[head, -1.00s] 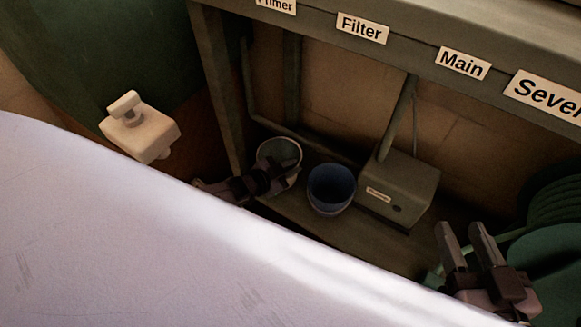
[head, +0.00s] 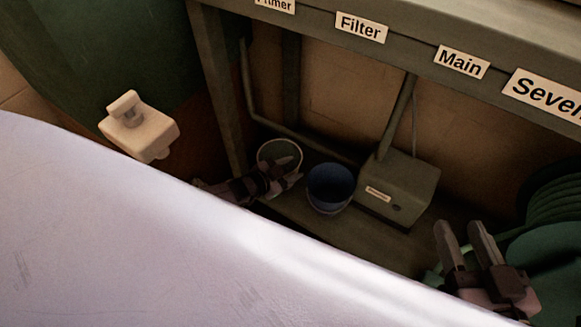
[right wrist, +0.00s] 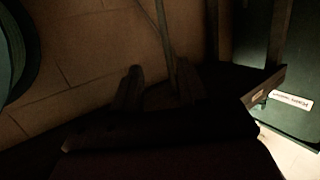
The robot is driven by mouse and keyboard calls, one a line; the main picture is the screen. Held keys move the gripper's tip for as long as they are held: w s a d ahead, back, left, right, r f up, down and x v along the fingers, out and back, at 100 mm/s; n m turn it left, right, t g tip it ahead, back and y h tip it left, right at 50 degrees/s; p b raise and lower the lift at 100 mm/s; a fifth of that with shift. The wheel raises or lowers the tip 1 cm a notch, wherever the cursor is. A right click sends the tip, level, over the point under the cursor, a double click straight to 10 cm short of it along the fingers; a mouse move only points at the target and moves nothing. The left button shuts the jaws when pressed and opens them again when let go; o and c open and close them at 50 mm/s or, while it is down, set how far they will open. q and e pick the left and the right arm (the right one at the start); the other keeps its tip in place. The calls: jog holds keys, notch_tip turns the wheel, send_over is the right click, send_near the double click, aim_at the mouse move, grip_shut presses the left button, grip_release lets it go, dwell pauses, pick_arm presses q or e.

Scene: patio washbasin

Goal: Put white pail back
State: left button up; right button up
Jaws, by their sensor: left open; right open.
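The white pail (head: 281,149) stands on the low shelf under the counter, near the left post. Only its rim and upper inside show clearly; my left gripper hides its front. My left gripper (head: 290,172) is open at the pail's near side, its fingers overlapping the pail in the head view. I cannot tell whether they touch it. My right gripper (head: 460,240) is open and empty at the lower right; its fingers also show dimly in the right wrist view (right wrist: 153,88).
A blue pail (head: 330,188) stands just right of the white pail. A grey box (head: 408,180) with a pipe is right of that. A green hose reel (head: 556,225) is at the far right. A cream tap-like block (head: 140,132) is at left. A pale surface (head: 150,235) fills the foreground.

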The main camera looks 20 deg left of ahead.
pick_arm(q)
jog(key=shift+s+a+r+p, duration=0.15)
jog(key=shift+s+r+p, duration=0.2)
jog(key=shift+p, duration=0.1)
jog(key=p+v, duration=0.4)
jog(key=v, duration=0.2)
pick_arm(e)
jog(key=a+g, duration=0.1)
jog(key=w+a+m+g+y, duration=0.1)
jog(key=shift+a+f+m, duration=0.15)
jog(key=shift+a+m, duration=0.15)
jog(key=shift+a, duration=0.1)
pick_arm(q)
jog(key=shift+s, duration=0.15)
pick_arm(e)
jog(key=shift+s, duration=0.15)
